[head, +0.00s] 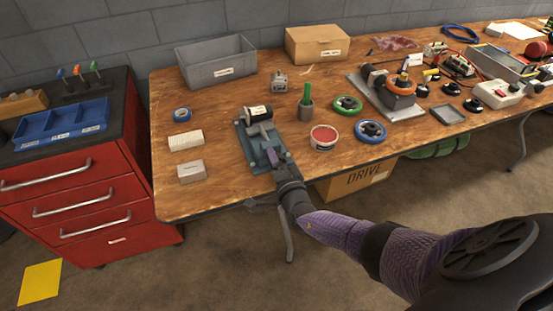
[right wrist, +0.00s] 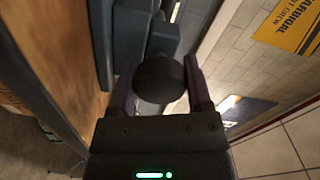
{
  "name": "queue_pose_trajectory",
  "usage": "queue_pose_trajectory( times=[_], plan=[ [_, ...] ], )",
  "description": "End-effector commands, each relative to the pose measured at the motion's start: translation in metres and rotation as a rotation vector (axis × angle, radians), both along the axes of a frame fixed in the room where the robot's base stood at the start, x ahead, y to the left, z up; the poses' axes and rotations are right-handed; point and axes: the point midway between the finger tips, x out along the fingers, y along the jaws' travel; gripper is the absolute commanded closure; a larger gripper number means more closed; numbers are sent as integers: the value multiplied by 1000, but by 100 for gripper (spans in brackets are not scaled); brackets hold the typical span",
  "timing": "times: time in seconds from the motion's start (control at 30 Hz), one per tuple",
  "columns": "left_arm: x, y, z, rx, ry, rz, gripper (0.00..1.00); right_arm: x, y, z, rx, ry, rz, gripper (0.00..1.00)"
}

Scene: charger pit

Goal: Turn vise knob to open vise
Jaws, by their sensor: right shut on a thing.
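The vise (head: 252,148) is blue-grey and lies near the front edge of the wooden workbench. A dark cylinder with a white label (head: 257,113) sits at its far end. My right gripper (head: 279,160) reaches the vise's near end from the front. In the right wrist view the round black vise knob (right wrist: 160,78) sits between the two fingers of my right gripper (right wrist: 158,88), which are shut on it. The blue-grey vise body (right wrist: 130,40) shows just beyond the knob. In the head view the gripper hides the knob. My left gripper is not in view.
A white box (head: 186,140) and a grey box (head: 191,171) stand left of the vise. A red-topped tin (head: 323,137) and a green-handled holder (head: 306,108) stand to its right. A red drawer cabinet (head: 80,205) is at the left. The bench's front left corner is clear.

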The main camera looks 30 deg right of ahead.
Motion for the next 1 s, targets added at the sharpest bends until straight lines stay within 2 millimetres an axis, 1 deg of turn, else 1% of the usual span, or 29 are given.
queue_pose_trajectory(
  times=[0.2, 0.4, 0.9, 0.93, 0.97, 1.0],
  plan=[
    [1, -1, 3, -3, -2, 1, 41, -1, 0, -1, -93, 26, 1, 95],
    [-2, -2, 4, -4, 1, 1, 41, -1, 1, -2, -138, 37, 2, 95],
    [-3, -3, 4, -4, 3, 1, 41, -1, 0, -2, -150, 40, 2, 95],
    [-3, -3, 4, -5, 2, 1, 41, -1, 0, -2, -150, 40, 2, 30],
    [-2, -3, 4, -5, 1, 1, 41, -1, 0, -2, -150, 40, 1, 24],
    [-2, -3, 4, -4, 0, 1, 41, -1, 0, -2, -150, 39, 1, 15]
  ],
)
